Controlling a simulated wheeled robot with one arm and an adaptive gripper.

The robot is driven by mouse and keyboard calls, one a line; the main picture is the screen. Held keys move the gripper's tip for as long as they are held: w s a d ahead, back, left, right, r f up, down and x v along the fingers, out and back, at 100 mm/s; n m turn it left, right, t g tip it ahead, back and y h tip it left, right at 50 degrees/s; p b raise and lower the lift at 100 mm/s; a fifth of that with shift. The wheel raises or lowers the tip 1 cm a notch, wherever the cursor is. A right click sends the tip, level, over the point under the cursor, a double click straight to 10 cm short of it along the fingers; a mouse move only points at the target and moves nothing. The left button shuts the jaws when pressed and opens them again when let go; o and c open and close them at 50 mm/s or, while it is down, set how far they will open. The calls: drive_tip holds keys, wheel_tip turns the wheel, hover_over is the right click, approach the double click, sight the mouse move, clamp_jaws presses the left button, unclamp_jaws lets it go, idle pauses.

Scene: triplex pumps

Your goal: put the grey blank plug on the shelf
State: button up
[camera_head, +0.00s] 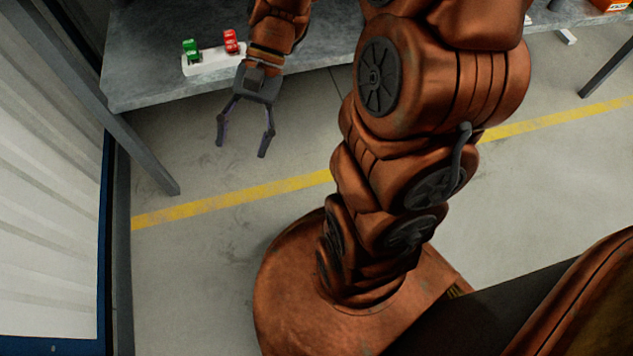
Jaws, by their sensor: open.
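My gripper (243,148) is open and empty. It hangs pointing down, in front of the grey table's near edge, with bare floor behind it in the picture. I see no grey blank plug in this view. I cannot make out a shelf for certain; the grey surface (140,62) at the top is a table or bench top. My arm covers much of the middle of the view and may hide things.
A white tray (205,67) on the table bears green pieces (191,49) and red pieces (231,41). An orange box (610,5) shows at the top right. A corrugated wall panel (45,180) stands at left. A yellow line (240,196) crosses the open floor.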

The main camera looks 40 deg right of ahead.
drive_tip(key=s+d+f+n+h, duration=0.1)
drive_tip(key=s+d+n+h, duration=0.1)
drive_tip(key=s+n+h, duration=0.2)
drive_tip(key=s+d+n+h, duration=0.2)
drive_tip(key=s+n+h, duration=0.2)
drive_tip(key=s, duration=0.6)
drive_tip(key=shift+s+d+f, duration=0.3)
drive_tip(key=shift+f, duration=0.05)
drive_tip(key=shift+a, duration=0.1)
